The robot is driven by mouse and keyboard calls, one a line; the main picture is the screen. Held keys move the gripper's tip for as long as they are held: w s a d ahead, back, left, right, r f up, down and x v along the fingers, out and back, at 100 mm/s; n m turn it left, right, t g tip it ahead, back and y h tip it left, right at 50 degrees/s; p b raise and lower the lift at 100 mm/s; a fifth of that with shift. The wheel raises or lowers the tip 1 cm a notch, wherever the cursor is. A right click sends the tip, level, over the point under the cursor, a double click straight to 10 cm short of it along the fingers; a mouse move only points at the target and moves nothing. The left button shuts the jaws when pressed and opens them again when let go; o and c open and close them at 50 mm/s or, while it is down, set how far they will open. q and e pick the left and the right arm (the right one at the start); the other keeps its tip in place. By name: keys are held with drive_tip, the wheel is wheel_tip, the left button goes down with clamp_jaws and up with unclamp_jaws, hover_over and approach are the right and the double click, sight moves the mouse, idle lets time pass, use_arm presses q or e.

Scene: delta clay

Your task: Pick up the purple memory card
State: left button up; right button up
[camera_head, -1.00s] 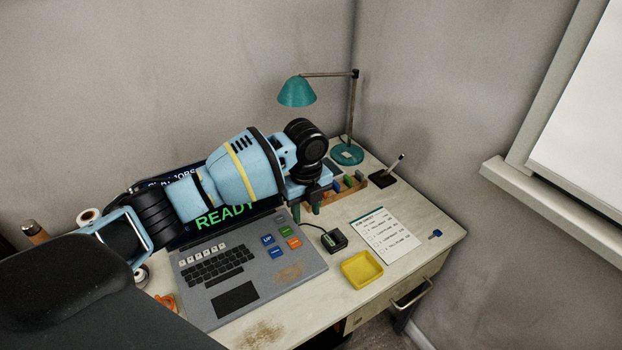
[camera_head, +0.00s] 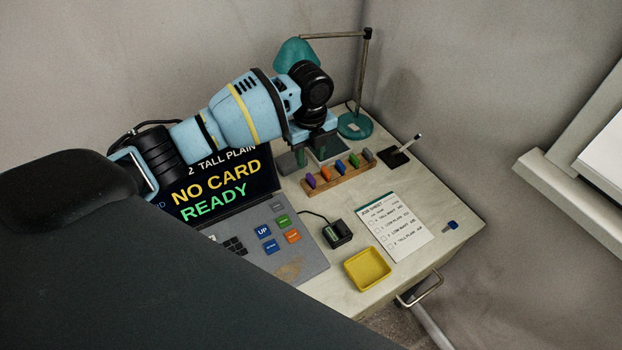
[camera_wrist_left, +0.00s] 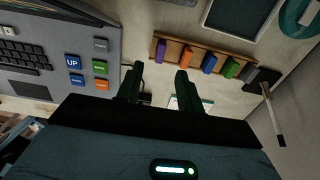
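The purple memory card (camera_head: 311,180) stands upright at the left end of a wooden rack (camera_head: 341,185), beside orange, blue, green and grey cards. My left gripper (camera_head: 312,156) is above and behind the rack's left part, apart from the cards. In the left wrist view, its two dark green fingers (camera_wrist_left: 156,76) are spread with nothing between them. There the purple card (camera_wrist_left: 160,50) shows just beyond the fingertips, on the rack (camera_wrist_left: 203,41). My right gripper is not in view.
A laptop (camera_head: 305,265) reading "NO CARD READY" lies at the left. A small black card reader (camera_head: 337,234), a yellow tray (camera_head: 367,269) and a job sheet (camera_head: 394,226) lie in front of the rack. A teal lamp (camera_head: 355,126) and a black pen holder (camera_head: 393,158) stand behind and right.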

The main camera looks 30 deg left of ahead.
sight(311, 177)
use_arm(q)
drive_tip(key=shift+d+f, duration=0.1)
drive_tip(key=shift+f, duration=3.4)
clamp_jaws()
